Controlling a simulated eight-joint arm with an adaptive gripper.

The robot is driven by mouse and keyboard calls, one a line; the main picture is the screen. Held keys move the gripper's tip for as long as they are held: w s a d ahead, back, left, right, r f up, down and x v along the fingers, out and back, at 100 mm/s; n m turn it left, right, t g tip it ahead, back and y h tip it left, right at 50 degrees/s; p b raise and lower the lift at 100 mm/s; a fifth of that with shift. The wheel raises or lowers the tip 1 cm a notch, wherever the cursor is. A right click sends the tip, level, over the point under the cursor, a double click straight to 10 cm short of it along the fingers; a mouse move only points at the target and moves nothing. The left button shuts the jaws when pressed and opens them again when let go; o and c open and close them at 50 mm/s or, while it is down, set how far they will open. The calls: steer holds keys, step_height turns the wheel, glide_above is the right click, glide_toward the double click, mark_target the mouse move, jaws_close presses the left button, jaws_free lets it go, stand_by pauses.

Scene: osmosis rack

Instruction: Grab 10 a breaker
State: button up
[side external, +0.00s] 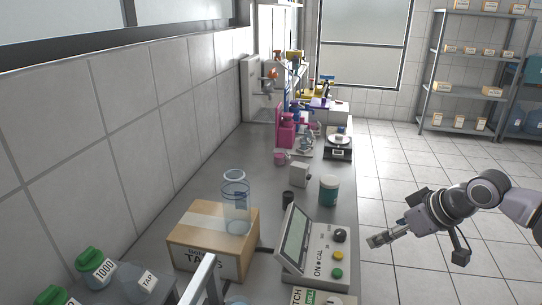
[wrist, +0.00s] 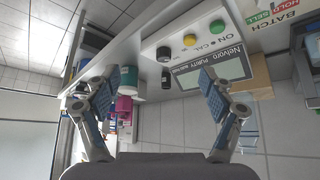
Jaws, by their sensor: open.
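No object that I can make out as a 10 A breaker shows in either view. My gripper (side external: 379,240) is open and empty, in the air past the right edge of the bench in the side external view. In the wrist view its two fingers (wrist: 159,88) are spread wide, with nothing between them. Beyond them is a grey meter box (side external: 305,278) with a display, a black knob and yellow and green buttons. The meter box also shows in the wrist view (wrist: 179,26), apart from the fingers.
The grey bench (side external: 258,162) carries a cardboard box (side external: 191,253) under a clear cylinder (side external: 236,214), a green-and-white jar (side external: 329,191) and a balance (side external: 338,152). Capped bottles (side external: 97,268) stand at the near left. A metal shelf (side external: 467,52) stands far right. The floor (side external: 402,173) is clear.

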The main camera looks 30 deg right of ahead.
steer(key=w+d+r+m+g+h, duration=0.1)
steer(key=w+d+r+m, duration=0.15)
steer(key=w+r, duration=0.6)
steer(key=m+g+h, duration=0.3)
steer(key=m+h, duration=0.1)
steer(key=m, duration=0.5)
glide_above(298, 164)
steer(key=s+a, duration=0.2)
steer(key=a, duration=0.1)
step_height(298, 164, down, 10)
steer(key=shift+w+f, duration=0.1)
steer(key=shift+f, duration=0.25)
steer(key=x, duration=0.4)
steer(key=shift+w+d+f, duration=0.15)
steer(key=shift+d+f, duration=0.1)
steer(key=shift+d, duration=0.05)
steer(key=shift+s+d+x, duration=0.1)
steer(key=shift+d+x, duration=0.05)
steer(key=shift+x, duration=1.2)
steer(key=shift+s+d+x, duration=0.15)
steer(key=shift+x, duration=1.2)
steer(key=shift+r, duration=0.15)
steer(key=c, duration=1.1)
